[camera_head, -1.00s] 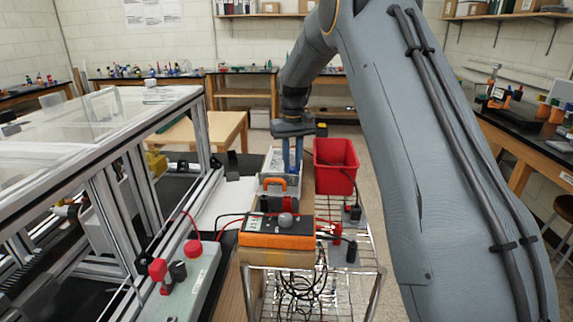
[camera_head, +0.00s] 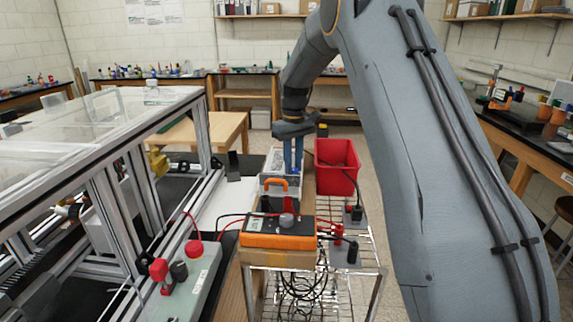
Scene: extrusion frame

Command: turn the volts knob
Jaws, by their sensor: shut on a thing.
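My gripper (camera_head: 293,172) points down behind the orange meter, with its two blue fingers close together. It is shut on the volts knob, which is mostly hidden between and behind the fingertips. The fingertips are at the far end of a pale grey unit (camera_head: 268,187) that has an orange handle. The knob's mark and setting cannot be read from here.
An orange meter (camera_head: 265,241) with a grey round knob stands on the wire cart (camera_head: 345,268) in front. A red bin (camera_head: 338,180) is close to the right of my gripper. Black and red leads hang around the cart. A framed enclosure (camera_head: 201,130) stands at left.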

